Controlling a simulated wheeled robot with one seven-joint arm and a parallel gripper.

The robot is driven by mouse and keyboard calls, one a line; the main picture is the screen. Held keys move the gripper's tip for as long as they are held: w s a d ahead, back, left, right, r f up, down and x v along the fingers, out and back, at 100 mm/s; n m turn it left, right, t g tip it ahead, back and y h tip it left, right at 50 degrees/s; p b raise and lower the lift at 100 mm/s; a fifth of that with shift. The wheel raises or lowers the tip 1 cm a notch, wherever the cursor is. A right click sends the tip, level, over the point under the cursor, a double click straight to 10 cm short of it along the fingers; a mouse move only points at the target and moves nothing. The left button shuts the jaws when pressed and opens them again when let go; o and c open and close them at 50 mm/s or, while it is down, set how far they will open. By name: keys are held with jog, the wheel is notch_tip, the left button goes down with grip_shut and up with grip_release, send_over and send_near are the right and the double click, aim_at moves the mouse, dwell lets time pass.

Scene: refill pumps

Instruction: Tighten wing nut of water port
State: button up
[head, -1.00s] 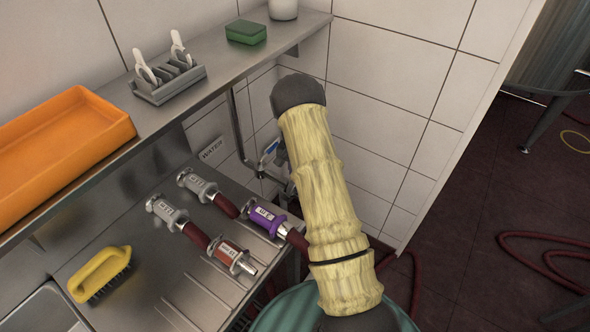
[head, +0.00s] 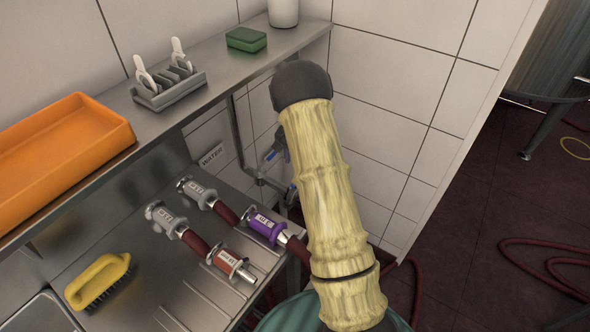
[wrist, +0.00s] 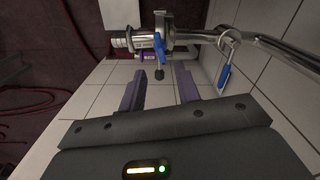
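The water port is the metal pipe end with a clamp (wrist: 158,38), seen at the top of the wrist view. A dark-tipped screw (wrist: 159,73), which looks like the wing nut part, points down from the clamp. My gripper (wrist: 160,82) is open, with its two grey-purple fingers apart. The screw tip shows in the gap between the fingers, seemingly just beyond the fingertips; I cannot tell whether they touch it. In the head view my arm hides the gripper and most of the port. The WATER sign (head: 211,156) is on the wall beside the pipe (head: 237,140).
A blue valve handle (wrist: 224,76) hangs from the pipe, right of the fingers. Grey, purple (head: 265,228) and red-labelled (head: 231,264) hose couplings lie on the steel drainboard. A yellow brush (head: 98,280) lies there too. A shelf above holds an orange tray (head: 60,160). Tiled walls close the corner.

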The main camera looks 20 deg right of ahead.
notch_tip(320, 180, up, 8)
jog(key=shift+r, duration=0.2)
dwell(0.3)
jog(key=s+a+r+n+p, duration=0.2)
jog(key=s+a+r+n, duration=0.1)
jog(key=s, duration=0.6)
jog(key=s+a+r+n+t+p, duration=0.1)
jog(key=s+a+r+n+p, duration=0.1)
jog(key=s+a+r, duration=0.3)
jog(key=s+a+r+n+t+p, duration=0.1)
jog(key=s+a+r+n+p, duration=0.2)
jog(key=s, duration=1)
jog(key=shift+a+r+n, duration=0.3)
jog(key=shift+a+r, duration=0.15)
jog(key=shift+a, duration=0.2)
